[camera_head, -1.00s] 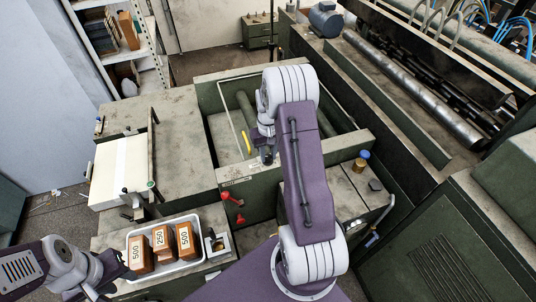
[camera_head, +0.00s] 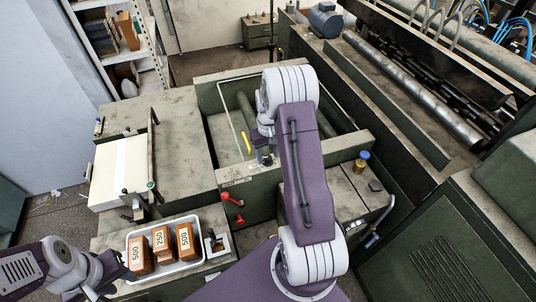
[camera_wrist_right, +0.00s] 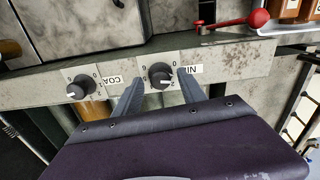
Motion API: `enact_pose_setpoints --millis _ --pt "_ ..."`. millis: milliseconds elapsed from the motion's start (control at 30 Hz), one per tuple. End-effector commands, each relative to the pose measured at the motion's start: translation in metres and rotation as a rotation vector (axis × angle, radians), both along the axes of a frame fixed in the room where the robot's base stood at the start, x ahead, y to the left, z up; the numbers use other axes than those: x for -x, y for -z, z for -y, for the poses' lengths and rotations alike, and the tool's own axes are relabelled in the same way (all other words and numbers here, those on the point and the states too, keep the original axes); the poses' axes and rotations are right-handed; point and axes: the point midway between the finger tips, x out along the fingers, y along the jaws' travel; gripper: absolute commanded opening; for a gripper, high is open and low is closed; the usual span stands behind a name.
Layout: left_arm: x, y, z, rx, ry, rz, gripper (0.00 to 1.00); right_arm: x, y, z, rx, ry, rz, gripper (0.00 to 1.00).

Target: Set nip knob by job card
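In the right wrist view the nip knob (camera_wrist_right: 159,74) is a round black knob on a grey panel, beside a partly covered label reading "NI" (camera_wrist_right: 192,70). It has a light pointer mark, and small numerals surround it. My right gripper (camera_wrist_right: 161,84) is open, with one finger on each side of this knob and apparent gaps between. In the head view my right gripper (camera_head: 266,160) reaches down at the feeder's near wall; the knob is hidden there. My left gripper (camera_head: 112,277) is beside the white tray; its fingers are too small to read. I cannot identify a job card.
A second black knob (camera_wrist_right: 79,87) labelled "COA" sits left of the nip knob. A red-knobbed lever (camera_wrist_right: 258,19) is at upper right. In the head view, a white tray (camera_head: 184,269) holds numbered brown blocks (camera_head: 161,241). Red handles (camera_head: 232,199) stand near the tray.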

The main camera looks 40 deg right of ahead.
Motion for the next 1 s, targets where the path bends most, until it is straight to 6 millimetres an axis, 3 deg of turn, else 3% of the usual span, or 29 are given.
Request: enact_pose_setpoints --millis 167,500,600,1000 --pt "0.0 0.003 0.0 0.0 0.0 0.0 0.36 0.0 -0.004 0.0 0.0 0.0 0.0 0.48" --pt "0.0 0.022 0.0 0.0 0.0 0.0 0.36 -0.001 -0.072 0.0 0.002 0.0 0.003 0.48" --pt "0.0 0.023 0.0 0.0 0.0 0.0 0.36 -0.001 -0.084 0.0 0.001 0.0 0.002 0.48" --pt "0.0 0.023 0.0 0.0 0.0 0.0 0.36 0.0 -0.09 0.0 0.0 0.0 -0.001 0.48"
